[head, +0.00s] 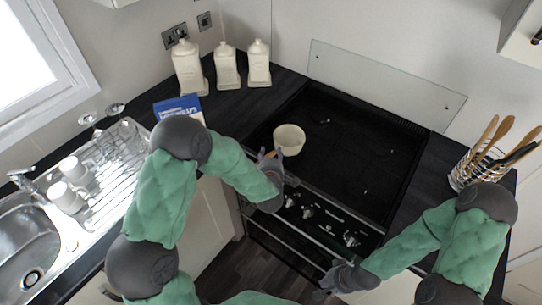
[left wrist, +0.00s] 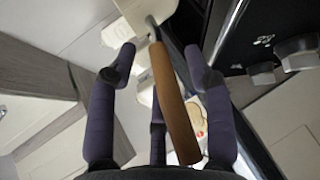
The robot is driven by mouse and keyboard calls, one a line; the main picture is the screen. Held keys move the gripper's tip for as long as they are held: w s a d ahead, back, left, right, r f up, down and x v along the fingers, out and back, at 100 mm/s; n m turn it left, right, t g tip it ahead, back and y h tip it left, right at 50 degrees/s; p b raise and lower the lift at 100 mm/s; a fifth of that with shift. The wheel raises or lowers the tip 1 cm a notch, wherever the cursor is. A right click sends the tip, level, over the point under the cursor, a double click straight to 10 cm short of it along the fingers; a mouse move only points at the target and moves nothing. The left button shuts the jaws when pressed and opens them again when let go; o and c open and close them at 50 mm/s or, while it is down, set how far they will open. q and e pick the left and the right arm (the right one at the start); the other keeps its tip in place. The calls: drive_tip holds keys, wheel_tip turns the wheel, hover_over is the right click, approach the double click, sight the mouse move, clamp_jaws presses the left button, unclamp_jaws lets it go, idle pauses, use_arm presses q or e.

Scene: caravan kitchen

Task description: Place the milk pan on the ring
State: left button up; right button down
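The cream milk pan (head: 289,138) is at the front left of the black hob (head: 345,150); I cannot tell whether it touches the surface. Its brown wooden handle (left wrist: 172,100) points back toward my left gripper (head: 273,168). In the left wrist view, the handle lies between the spread purple fingers of the left gripper (left wrist: 160,60), with a visible gap on its left. Part of the pan (left wrist: 147,14) shows at the top there. My right gripper (head: 343,277) is empty, low in front of the cooker; its finger opening is unclear. Ring markings are hard to make out.
Cream canisters (head: 227,66) and a blue box (head: 177,106) stand left of the hob. A utensil basket (head: 478,168) stands at its right. Control knobs (head: 307,211) line the cooker front. A glass splashback (head: 385,82) is behind. Most of the hob is clear.

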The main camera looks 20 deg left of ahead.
use_arm(q)
drive_tip(key=shift+r, duration=0.1)
use_arm(e)
drive_tip(key=shift+r, duration=0.15)
use_arm(q)
drive_tip(key=shift+s+r+p, duration=0.15)
drive_tip(key=shift+p, duration=0.15)
drive_tip(key=p+v, duration=0.1)
drive_tip(key=v, duration=1.1)
drive_tip(key=s+d+f+m+g+h, duration=0.1)
drive_tip(key=s+f+m+g+h, duration=0.15)
drive_tip(key=f+m, duration=0.4)
drive_tip(key=s+d+f+m+g+h, duration=0.2)
drive_tip(key=s+f+m+g, duration=0.15)
drive_tip(key=f, duration=0.65)
drive_tip(key=s+d+f+m+g+h, duration=0.2)
drive_tip(key=s+f+m+g, duration=0.5)
drive_tip(key=s, duration=0.6)
wheel_tip(320, 180, down, 3)
drive_tip(key=shift+d+r+m+h, duration=0.2)
drive_tip(key=shift+d+m+h, duration=0.1)
drive_tip(key=shift+m+h, duration=0.5)
use_arm(e)
drive_tip(key=shift+r, duration=0.75)
drive_tip(key=c, duration=2)
unclamp_jaws()
